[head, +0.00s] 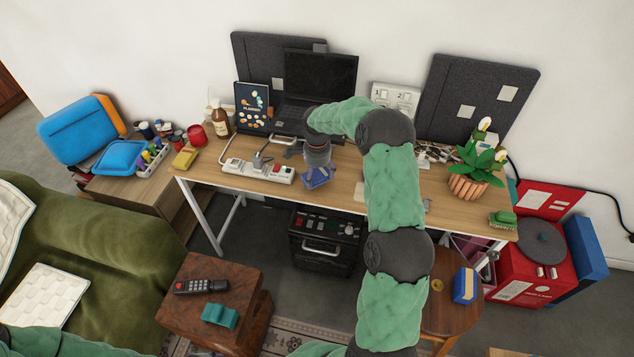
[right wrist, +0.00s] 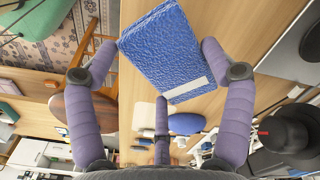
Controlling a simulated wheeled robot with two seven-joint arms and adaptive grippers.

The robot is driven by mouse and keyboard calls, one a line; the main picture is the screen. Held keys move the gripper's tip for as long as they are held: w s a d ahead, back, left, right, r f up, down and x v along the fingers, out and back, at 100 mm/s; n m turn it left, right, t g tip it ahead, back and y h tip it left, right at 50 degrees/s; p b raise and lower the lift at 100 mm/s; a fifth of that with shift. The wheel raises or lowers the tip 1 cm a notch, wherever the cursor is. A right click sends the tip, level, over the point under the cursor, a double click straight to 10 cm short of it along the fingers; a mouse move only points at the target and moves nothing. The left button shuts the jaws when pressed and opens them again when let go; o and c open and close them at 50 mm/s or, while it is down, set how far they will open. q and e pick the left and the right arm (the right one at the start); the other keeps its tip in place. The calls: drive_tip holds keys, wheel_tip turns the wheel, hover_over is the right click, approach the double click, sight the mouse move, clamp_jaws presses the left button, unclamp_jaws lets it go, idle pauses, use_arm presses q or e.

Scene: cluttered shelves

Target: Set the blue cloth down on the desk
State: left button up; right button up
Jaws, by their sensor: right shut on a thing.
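The blue cloth (head: 317,179) is a folded, textured block with a pale label strip. It is at the front middle of the wooden desk (head: 400,190) in the head view. My right gripper (head: 317,166) reaches down to it from above. In the right wrist view the cloth (right wrist: 165,50) sits between the two purple fingers of the gripper (right wrist: 160,46), which are shut on it. The desk top shows behind it. I cannot tell whether the cloth touches the desk. My left gripper is out of view; only green sleeve shows at the bottom left.
A power strip (head: 258,171) lies left of the cloth. A laptop (head: 308,100) stands behind, and a potted plant (head: 476,175) is at the right. A black box (head: 325,240) stands under the desk.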

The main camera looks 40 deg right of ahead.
sight(317, 177)
wheel_tip(317, 177, down, 4)
drive_tip(key=shift+r+b, duration=0.2)
drive_tip(key=shift+b, duration=0.65)
drive_tip(key=shift+r, duration=0.1)
drive_tip(key=o, duration=0.9)
drive_tip(key=shift+o, duration=0.2)
